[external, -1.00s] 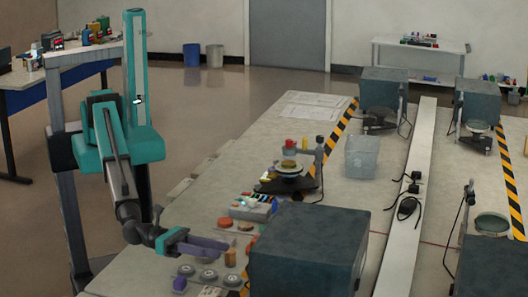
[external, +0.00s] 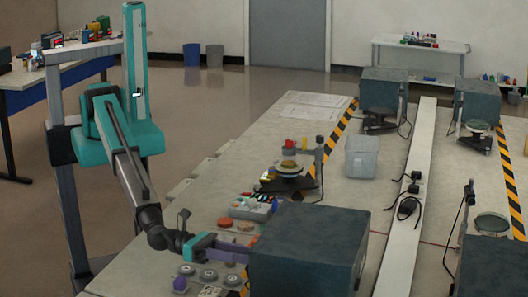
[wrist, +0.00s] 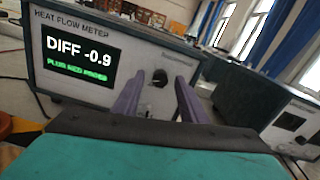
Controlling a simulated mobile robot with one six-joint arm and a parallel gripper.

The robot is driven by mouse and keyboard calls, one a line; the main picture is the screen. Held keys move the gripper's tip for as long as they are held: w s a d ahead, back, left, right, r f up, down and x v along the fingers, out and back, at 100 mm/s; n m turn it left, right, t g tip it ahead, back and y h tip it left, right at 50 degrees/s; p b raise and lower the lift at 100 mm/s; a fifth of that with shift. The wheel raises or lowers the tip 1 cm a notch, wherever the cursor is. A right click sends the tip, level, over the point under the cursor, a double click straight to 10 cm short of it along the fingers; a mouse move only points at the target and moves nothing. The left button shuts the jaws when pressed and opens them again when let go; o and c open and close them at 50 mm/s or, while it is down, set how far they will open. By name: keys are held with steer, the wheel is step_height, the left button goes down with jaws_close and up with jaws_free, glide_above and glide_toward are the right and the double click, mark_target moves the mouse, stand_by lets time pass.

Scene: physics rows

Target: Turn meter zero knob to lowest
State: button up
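The heat flow meter is a dark grey box (external: 308,250) at the front of the bench; its pale front panel (wrist: 100,25) fills the left of the wrist view. Its display (wrist: 79,58) reads "DIFF -0.9" with a blurred green line below. A dark round knob (wrist: 160,77) shows on the panel, right of the display. I take it as the zero knob; its pointer is too small to read. My gripper (wrist: 158,90) has its two purple fingers apart, one on each side of the knob. In the external view, my gripper (external: 236,246) reaches the meter's left side. Contact cannot be told.
Another instrument box (wrist: 265,110) stands at the right in the wrist view.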

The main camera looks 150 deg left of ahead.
jaws_close()
steer(key=shift+f+n+b, duration=0.25)
steer(key=shift+n+b, duration=0.25)
steer(key=shift+b, duration=1.25)
steer(key=n+b, duration=0.4)
steer(key=b, duration=0.4)
steer(key=shift+b, duration=0.3)
steer(key=shift+r+n+b, duration=0.2)
steer(key=shift+n+b, duration=0.5)
